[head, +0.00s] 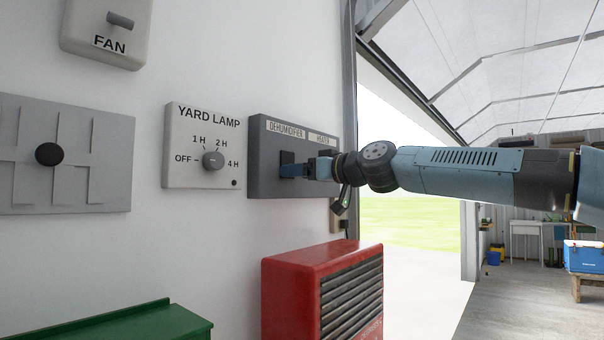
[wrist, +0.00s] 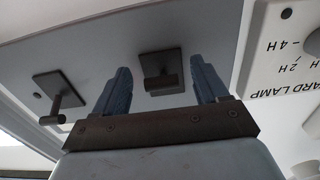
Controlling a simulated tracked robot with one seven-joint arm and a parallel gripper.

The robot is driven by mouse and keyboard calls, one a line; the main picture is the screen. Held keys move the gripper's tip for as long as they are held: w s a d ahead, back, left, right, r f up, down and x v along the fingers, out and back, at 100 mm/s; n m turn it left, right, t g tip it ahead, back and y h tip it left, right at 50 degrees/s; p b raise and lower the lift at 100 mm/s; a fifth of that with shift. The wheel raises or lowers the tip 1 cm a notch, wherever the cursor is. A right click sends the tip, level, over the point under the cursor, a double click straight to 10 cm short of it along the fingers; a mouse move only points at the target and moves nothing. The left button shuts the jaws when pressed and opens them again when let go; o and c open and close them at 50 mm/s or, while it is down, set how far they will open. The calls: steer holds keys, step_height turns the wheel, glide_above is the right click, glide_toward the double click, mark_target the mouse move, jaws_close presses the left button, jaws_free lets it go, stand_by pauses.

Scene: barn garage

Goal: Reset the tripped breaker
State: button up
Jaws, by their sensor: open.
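A grey breaker panel (head: 262,184) on the white wall has two labels, DEHUMIDIFIER on the left and HEATER on the right. My gripper (head: 294,171) is at the panel, in front of the dark switch plate (head: 287,157) under DEHUMIDIFIER. In the wrist view, which is upside down, my gripper (wrist: 162,86) is open. The dark dehumidifier lever (wrist: 160,75) lies between its two blue fingers, with a gap on each side. The heater lever (wrist: 58,98) is outside the fingers to the left. I cannot tell which lever is tripped.
A YARD LAMP dial (head: 212,160) is left of the panel. Further left are a grey plate with a black knob (head: 49,154) and a FAN switch (head: 107,38). A red heater-like box (head: 310,262) stands below the panel. A green box (head: 140,322) is at lower left.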

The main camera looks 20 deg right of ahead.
steer(key=shift+w+a, duration=0.15)
steer(key=shift+c, duration=0.4)
steer(key=c, duration=0.9)
